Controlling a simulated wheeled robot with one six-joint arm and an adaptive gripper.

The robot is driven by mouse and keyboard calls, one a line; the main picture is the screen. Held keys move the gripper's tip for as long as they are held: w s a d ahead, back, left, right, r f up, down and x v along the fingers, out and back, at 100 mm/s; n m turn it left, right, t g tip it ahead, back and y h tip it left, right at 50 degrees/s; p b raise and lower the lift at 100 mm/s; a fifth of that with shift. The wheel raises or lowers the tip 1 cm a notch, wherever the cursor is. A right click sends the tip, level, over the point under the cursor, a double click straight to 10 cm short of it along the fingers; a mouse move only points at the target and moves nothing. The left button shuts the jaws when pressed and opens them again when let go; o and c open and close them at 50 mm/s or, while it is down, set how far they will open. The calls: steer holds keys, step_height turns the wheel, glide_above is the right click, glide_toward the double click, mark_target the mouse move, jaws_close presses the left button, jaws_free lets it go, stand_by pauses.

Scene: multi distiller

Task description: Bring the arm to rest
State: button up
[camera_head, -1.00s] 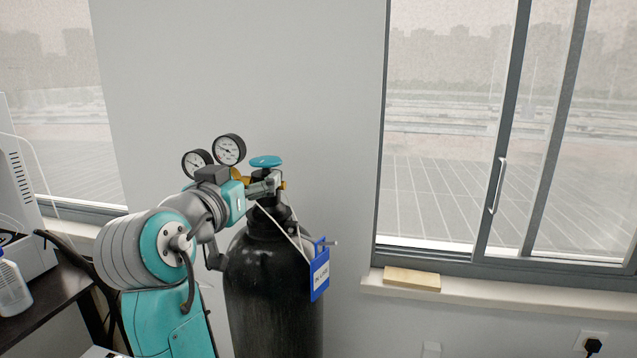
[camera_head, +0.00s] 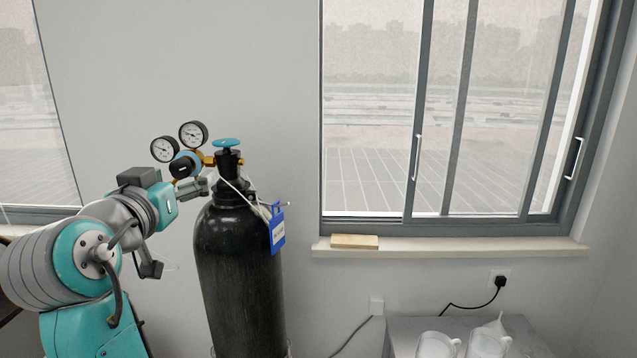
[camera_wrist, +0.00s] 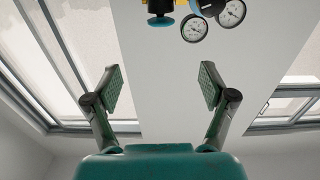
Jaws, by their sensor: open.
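My arm reaches in from the lower left in the head view. My gripper (camera_head: 198,187) is at the left of the gas cylinder's neck, beside the valve and gauges. In the wrist view my gripper (camera_wrist: 160,90) is open, with its two padded fingers wide apart and nothing between them. The black gas cylinder (camera_head: 240,265) stands upright against the wall. Its blue valve knob (camera_head: 228,142) shows on top and also in the wrist view (camera_wrist: 160,21), beyond the fingertips. I cannot tell in the head view whether a finger touches the cylinder.
Two round pressure gauges (camera_head: 193,135) sit by the valve, close to my gripper. A blue tag (camera_head: 277,228) hangs on the cylinder. White containers (camera_head: 437,345) stand on a grey surface at lower right. A wooden block (camera_head: 355,241) lies on the windowsill.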

steer(key=w+d+f+n+y, duration=0.15)
steer(key=d+f, duration=0.35)
steer(key=f, duration=0.8)
steer(key=d+f+n+y, duration=0.15)
steer(key=d+f, duration=0.35)
steer(key=f, duration=0.8)
steer(key=s+d+f+n+g, duration=0.1)
steer(key=s+d+f, duration=0.4)
steer(key=d+f, duration=0.3)
steer(key=s+d+f+n+g, duration=0.1)
steer(key=s+d+f, duration=0.45)
steer(key=f, duration=0.55)
steer(key=s+d+f, duration=0.4)
steer(key=s+d, duration=0.1)
steer(key=s, duration=0.4)
steer(key=s+d+f, duration=0.3)
steer(key=s+d, duration=0.2)
steer(key=s, duration=0.4)
steer(key=s+d+r+m+h, duration=0.1)
steer(key=s+d+r+m, duration=0.1)
steer(key=s, duration=0.8)
steer(key=s+d+r+m+g+h, duration=0.1)
steer(key=s+d, duration=0.4)
steer(key=s, duration=0.6)
step_height(320, 180, up, 3)
steer(key=shift+s+f+m, duration=0.1)
steer(key=shift+s+m, duration=0.1)
steer(key=shift+m, duration=0.6)
